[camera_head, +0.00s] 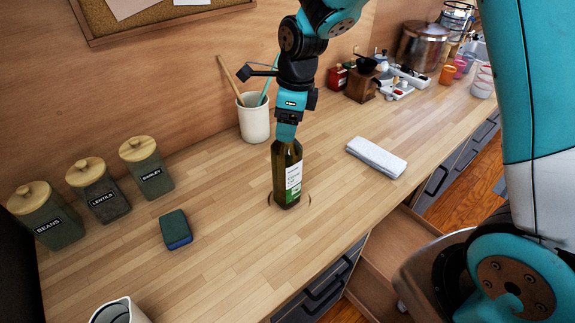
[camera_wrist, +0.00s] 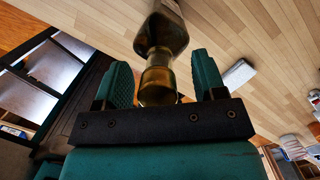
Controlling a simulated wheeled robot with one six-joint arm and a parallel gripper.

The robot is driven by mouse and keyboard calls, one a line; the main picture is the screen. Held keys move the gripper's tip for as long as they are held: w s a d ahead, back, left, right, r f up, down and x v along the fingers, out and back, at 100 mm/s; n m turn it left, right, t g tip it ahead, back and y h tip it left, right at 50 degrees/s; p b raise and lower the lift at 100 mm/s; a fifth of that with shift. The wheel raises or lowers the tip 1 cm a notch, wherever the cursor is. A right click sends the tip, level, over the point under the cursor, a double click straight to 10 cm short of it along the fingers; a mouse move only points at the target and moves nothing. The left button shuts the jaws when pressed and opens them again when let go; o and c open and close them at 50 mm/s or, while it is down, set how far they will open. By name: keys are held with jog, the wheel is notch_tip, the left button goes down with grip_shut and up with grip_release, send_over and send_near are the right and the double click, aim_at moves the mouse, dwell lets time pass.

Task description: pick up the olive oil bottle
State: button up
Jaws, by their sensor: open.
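The olive oil bottle (camera_head: 288,178) is dark green glass with a white and green label. It stands upright on the wooden counter. My gripper (camera_head: 286,135) is directly above it, pointing down, and covers the bottle's top in the head view. In the wrist view, my gripper (camera_wrist: 162,64) has its two teal fingers spread wide. The neck of the bottle (camera_wrist: 158,84) lies between them, with a visible gap on each side. The fingers do not appear to touch the glass.
A utensil crock (camera_head: 254,122) stands behind the bottle. A folded white cloth (camera_head: 376,158) lies to the right, and a green-blue sponge (camera_head: 175,229) to the left. Labelled jars (camera_head: 147,170) stand along the wall. An open drawer (camera_head: 392,249) sticks out below the counter.

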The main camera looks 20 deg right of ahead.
jog(key=shift+f, duration=0.6)
grip_shut()
jog(key=shift+a, duration=0.1)
jog(key=shift+w+r, duration=0.1)
